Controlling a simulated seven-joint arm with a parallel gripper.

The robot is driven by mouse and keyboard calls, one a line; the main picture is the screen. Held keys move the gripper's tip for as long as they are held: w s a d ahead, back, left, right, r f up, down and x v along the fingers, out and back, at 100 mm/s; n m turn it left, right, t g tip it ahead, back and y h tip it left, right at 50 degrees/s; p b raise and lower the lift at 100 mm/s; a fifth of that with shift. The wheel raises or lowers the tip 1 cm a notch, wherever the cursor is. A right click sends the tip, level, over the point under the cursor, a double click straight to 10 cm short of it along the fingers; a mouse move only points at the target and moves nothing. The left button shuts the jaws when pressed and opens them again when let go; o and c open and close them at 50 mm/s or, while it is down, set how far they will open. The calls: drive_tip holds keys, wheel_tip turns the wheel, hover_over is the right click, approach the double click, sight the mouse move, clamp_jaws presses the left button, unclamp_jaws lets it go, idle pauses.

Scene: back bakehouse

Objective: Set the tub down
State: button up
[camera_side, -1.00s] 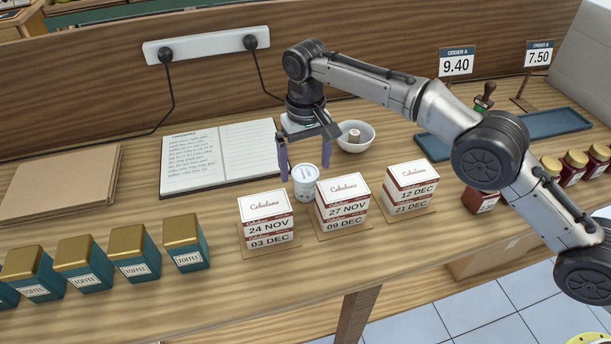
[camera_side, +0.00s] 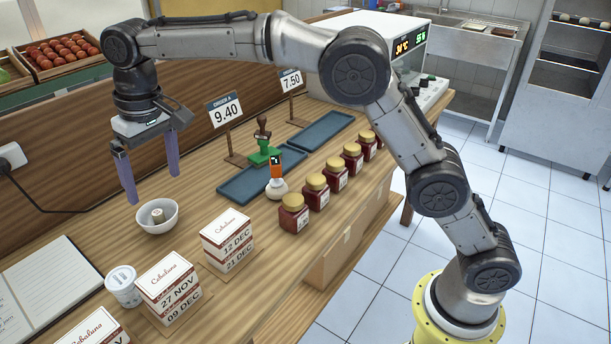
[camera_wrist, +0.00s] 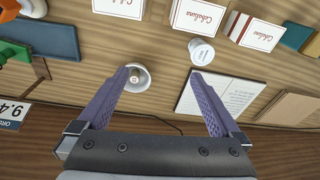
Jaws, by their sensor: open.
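The tub is a small white lidded pot (camera_side: 124,286). It stands upright on the wooden counter, beside the box stack marked 27 NOV and 09 DEC (camera_side: 169,289). The tub also shows in the wrist view (camera_wrist: 202,51), right of centre near the top. My gripper (camera_side: 154,186) is open and empty, raised above the counter behind the white bowl (camera_side: 158,216). In the wrist view my two purple fingers (camera_wrist: 164,77) are spread wide with nothing held between them. The bowl shows between and beyond the fingertips, with a small pale object inside.
An open notebook (camera_side: 45,290) lies left of the tub. More date boxes (camera_side: 228,240) line the counter's front. Two blue trays (camera_side: 262,174), a green-based stamp (camera_side: 263,150), price signs (camera_side: 225,112) and several red jars (camera_side: 293,213) occupy the right side.

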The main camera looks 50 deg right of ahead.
drive_tip(key=s+d+r+t, duration=0.1)
drive_tip(key=s+d+r, duration=0.3)
drive_tip(key=s+d, duration=0.4)
drive_tip(key=s+d+r+t, duration=0.1)
drive_tip(key=s+d+r, duration=0.3)
drive_tip(key=s+d, duration=0.4)
drive_tip(key=s+d+f+t, duration=0.1)
drive_tip(key=s+d+f, duration=0.2)
drive_tip(key=s, duration=0.6)
drive_tip(key=s+d+f+m+t, duration=0.1)
drive_tip(key=s+d+f, duration=0.3)
drive_tip(key=s, duration=0.5)
wheel_tip(320, 180, down, 2)
drive_tip(key=shift+s+f+h, duration=0.15)
drive_tip(key=shift+f+h, duration=0.05)
drive_tip(key=shift+h, duration=0.1)
drive_tip(key=shift+d, duration=0.1)
